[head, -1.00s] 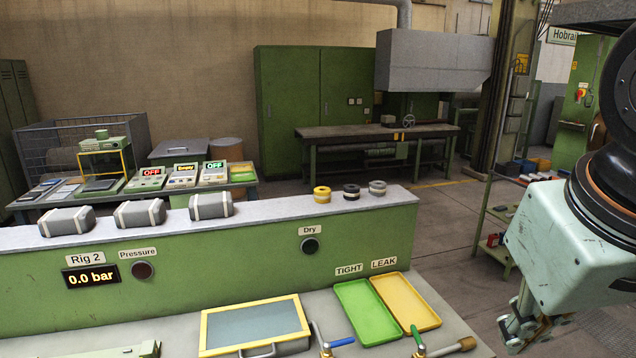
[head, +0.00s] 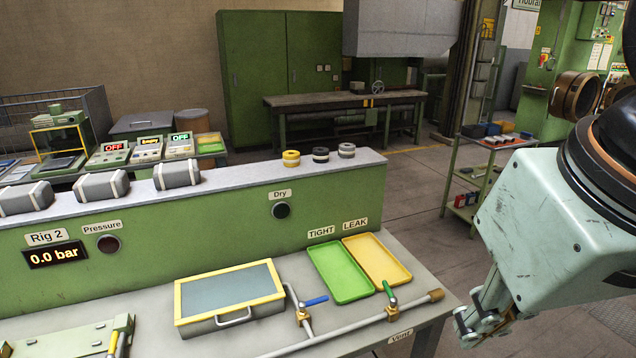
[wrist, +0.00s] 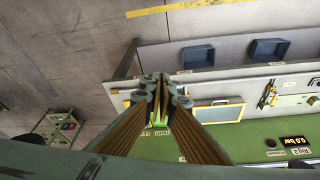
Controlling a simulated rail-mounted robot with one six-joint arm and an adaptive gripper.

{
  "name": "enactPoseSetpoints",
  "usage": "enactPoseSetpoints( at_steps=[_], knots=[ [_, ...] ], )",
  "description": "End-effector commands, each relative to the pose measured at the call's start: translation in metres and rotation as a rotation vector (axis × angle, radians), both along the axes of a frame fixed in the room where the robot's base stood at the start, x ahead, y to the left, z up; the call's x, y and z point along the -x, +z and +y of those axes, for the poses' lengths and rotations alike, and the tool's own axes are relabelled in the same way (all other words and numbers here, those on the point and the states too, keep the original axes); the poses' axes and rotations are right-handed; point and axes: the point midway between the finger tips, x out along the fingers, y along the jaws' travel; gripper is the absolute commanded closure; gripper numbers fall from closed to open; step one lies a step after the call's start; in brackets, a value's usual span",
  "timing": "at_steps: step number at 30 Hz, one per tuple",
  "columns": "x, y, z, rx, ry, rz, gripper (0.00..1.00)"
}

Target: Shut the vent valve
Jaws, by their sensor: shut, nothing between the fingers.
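The vent valve (head: 392,309) is a brass body on the grey pipe near the bench's front right, by the Vent label (head: 400,336). Its green lever (head: 388,291) points away toward the trays and looks crosswise to the pipe. A second valve with a blue lever (head: 315,300) sits to its left on a branch pipe. My gripper (head: 474,322) is shut and empty, to the right of the vent valve and apart from it. In the wrist view my gripper (wrist: 166,92) covers part of the bench, and the vent valve cannot be made out there.
A green tray (head: 366,295) and a yellow tray (head: 400,272) lie behind the vent valve. A yellow-framed lidded box (head: 180,302) stands left of the blue-lever valve. The green rig panel (head: 200,237) rises behind; its display (head: 54,255) reads 0.0 bar.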

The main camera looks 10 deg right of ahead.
Motion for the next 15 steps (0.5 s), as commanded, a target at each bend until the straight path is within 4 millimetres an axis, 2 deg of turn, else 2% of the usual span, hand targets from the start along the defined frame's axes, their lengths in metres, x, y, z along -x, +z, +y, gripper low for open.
enactPoseSetpoints(
  at_steps=[8,15],
  knots=[
    [-0.016,0.006,0.001,-0.025,-0.039,0.029,1.00],
    [-0.043,0.014,0.001,-0.064,-0.106,0.076,1.00]
  ],
)
